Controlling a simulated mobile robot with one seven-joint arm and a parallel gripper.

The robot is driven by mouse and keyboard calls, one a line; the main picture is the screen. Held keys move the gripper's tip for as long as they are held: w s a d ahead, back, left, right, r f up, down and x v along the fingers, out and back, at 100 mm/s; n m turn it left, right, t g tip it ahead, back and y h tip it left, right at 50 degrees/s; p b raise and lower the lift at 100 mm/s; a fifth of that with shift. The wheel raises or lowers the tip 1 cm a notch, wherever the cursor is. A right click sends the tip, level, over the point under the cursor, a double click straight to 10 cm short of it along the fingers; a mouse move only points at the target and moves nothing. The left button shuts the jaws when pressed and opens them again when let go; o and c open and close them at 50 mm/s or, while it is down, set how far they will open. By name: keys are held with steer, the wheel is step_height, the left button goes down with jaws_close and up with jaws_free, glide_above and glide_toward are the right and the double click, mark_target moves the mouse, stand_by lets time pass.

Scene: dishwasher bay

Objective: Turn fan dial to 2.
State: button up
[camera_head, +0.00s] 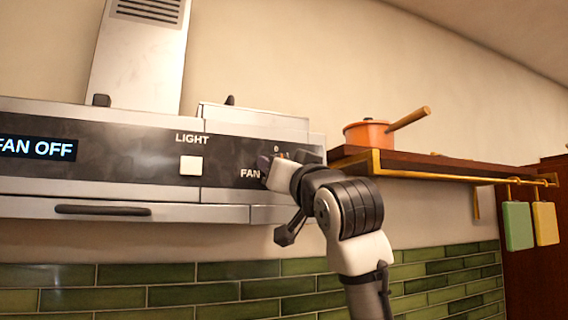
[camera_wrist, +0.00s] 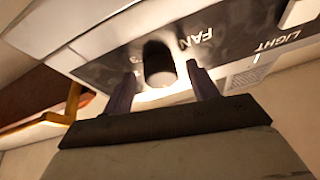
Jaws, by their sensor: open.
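The fan dial (camera_wrist: 158,66) is a dark round knob on the black front panel of the range hood (camera_head: 130,155), beside the word FAN. In the wrist view it sits between the two fingers of my gripper (camera_wrist: 160,88). The fingers are open, one on each side, with gaps visible between them and the knob. In the head view my gripper (camera_head: 270,165) is at the panel right of FAN and hides most of the dial; a 0 mark shows above it. The display (camera_head: 38,148) reads FAN OFF. The dial's pointer cannot be made out.
A white LIGHT button (camera_head: 190,166) is left of the dial. A wooden shelf (camera_head: 440,164) with a brass rail and an orange pan (camera_head: 369,133) stands close to the right of the hood. Green and yellow boards (camera_head: 518,226) hang from the rail. Green tiles cover the wall below.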

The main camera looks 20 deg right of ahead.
steer(key=c, duration=1)
steer(key=shift+a+m, duration=0.1)
steer(key=shift+m, duration=0.6)
steer(key=m+g+h, duration=0.1)
steer(key=m+h, duration=0.1)
steer(key=m, duration=0.5)
steer(key=m+g+h, duration=0.2)
steer(key=m, duration=0.5)
steer(key=a+r+m+g+h, duration=0.1)
steer(key=m+g+h, duration=0.1)
steer(key=m, duration=0.4)
steer(key=shift+r+m+h, duration=0.1)
steer(key=shift+m+h, duration=0.3)
steer(key=shift+h, duration=0.1)
